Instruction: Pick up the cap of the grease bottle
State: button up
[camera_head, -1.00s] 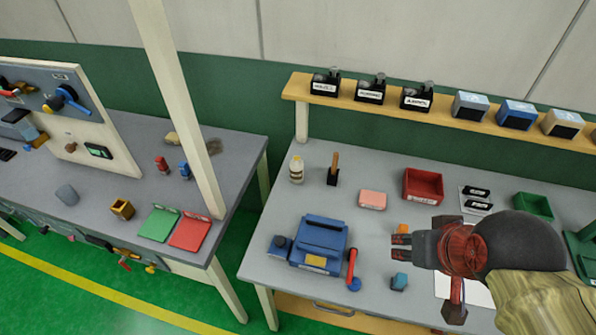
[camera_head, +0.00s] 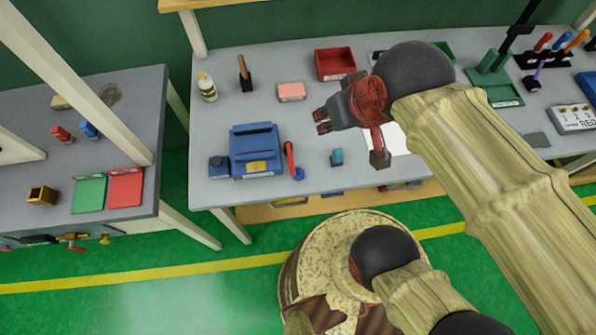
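A small pale bottle (camera_head: 208,90) with a brown label stands upright near the back left of the grey workbench; I take it for the grease bottle. Its yellowish cap (camera_head: 203,76) is on top. My gripper (camera_head: 320,121) is above the middle of the bench, to the right of the bottle and well apart from it, with its fingers pointing left. The fingertips are small and close together in this view, and I cannot tell whether they are open or shut.
A blue machine (camera_head: 256,151) with a red lever sits in front of the bottle. A black holder with a wooden handle (camera_head: 244,76), a pink box (camera_head: 291,92) and a red bin (camera_head: 335,63) stand to the right. A pale post (camera_head: 75,80) rises at left.

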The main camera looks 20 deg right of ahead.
aim_at(300, 173)
jog(key=j, duration=0.65)
jog(key=k+j+u, duration=0.1)
jog(key=j, duration=0.6)
